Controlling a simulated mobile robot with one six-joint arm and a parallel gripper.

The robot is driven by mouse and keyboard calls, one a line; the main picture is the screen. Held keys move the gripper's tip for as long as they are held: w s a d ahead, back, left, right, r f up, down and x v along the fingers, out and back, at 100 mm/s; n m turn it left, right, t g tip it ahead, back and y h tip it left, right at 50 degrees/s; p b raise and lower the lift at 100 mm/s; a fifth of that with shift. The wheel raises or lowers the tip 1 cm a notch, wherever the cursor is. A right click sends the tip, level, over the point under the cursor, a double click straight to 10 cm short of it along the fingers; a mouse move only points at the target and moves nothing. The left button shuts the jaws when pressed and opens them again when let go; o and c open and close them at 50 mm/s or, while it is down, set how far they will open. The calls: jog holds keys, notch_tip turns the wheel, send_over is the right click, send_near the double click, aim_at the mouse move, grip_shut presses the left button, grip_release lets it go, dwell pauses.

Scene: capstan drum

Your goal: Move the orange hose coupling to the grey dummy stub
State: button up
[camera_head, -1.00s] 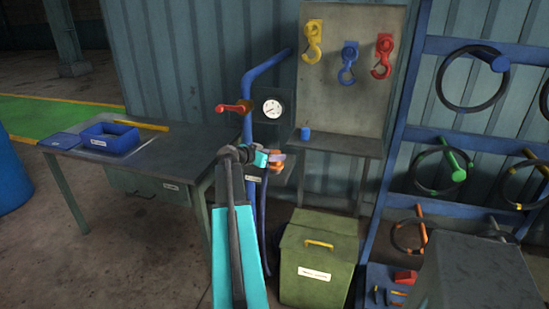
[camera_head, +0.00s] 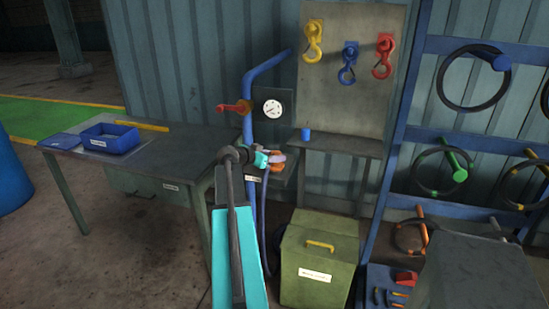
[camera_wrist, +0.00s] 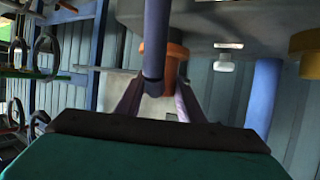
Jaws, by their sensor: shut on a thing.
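My gripper (camera_head: 268,157) is out at the end of my arm, in front of the blue pipe and gauge. The orange hose coupling (camera_head: 277,166) is at its fingertips. In the wrist view the fingers (camera_wrist: 158,98) reach up on both sides of the orange coupling (camera_wrist: 172,55), with a purple-blue hose in front of it. The coupling lies close under a grey body; whether it touches that is hidden. A light grey knob (camera_wrist: 228,57), perhaps the dummy stub, stands apart to its right. I cannot make out the stub in the head view.
A yellow fitting (camera_wrist: 305,45) is farther right in the wrist view. A blue pipe (camera_head: 248,100) with a red lever (camera_head: 233,108) and a gauge (camera_head: 272,108) stands behind my gripper. A green bin (camera_head: 318,260) is below right, a workbench (camera_head: 165,160) left.

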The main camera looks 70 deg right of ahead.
jog(key=shift+f+b, duration=0.25)
jog(key=shift+b, duration=0.1)
jog(key=o, duration=1.3)
jog(key=shift+a, duration=0.1)
jog(key=b+v, duration=0.3)
jog(key=v, duration=1)
jog(key=shift+a+r, duration=0.25)
jog(key=shift+w, duration=0.1)
jog(key=shift+w, duration=0.1)
